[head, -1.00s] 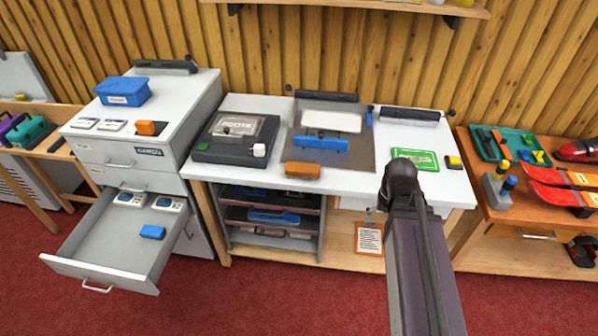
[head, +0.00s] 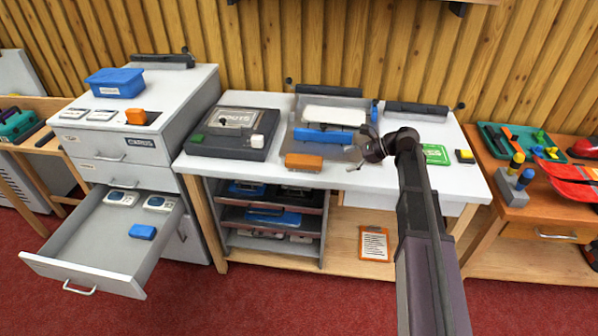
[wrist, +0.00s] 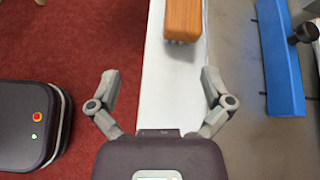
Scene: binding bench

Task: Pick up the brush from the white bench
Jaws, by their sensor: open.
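The brush (head: 304,161) looks like an orange-brown block. It lies near the front edge of the white bench (head: 235,170), left of my gripper. In the wrist view the brush (wrist: 182,20) is at the top, ahead of and slightly right of the middle between my fingers. My gripper (wrist: 160,80) is open and empty, over the bench's front edge, with a gap between its fingertips and the brush. In the head view my gripper is small and partly hidden by my wrist.
A blue bar (head: 323,136) lies on a grey board behind the brush; it also shows in the wrist view (wrist: 280,55). A dark grey device (head: 232,134) stands left of the brush. A green card (head: 436,154) lies to the right. An open drawer (head: 100,240) juts out at left.

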